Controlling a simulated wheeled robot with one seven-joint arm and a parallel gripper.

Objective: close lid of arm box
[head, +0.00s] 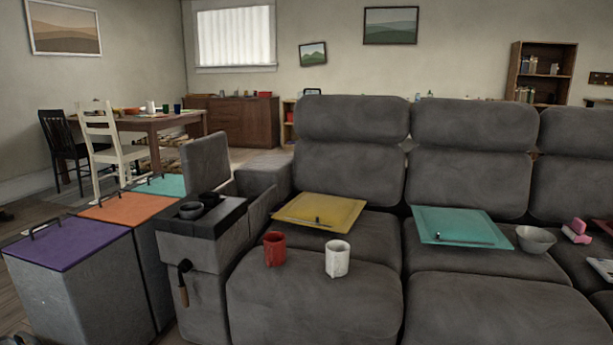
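The arm box is in the grey sofa's left arm (203,255). A grey padded lid (206,164) stands up, raised open, behind the black cup-holder top (201,222). The opening behind the black top is mostly hidden from this angle, so I cannot see what is inside. Dark round items (200,206) sit in or on the black top. My gripper is not in view.
Grey bins with purple (80,243), orange (128,206) and teal tops stand left of the arm. A red mug (274,249), a white mug (337,259), a yellow panel (320,209) and a teal panel (450,225) lie on the seats. A dark-and-wooden handled item (183,285) hangs on the arm's front.

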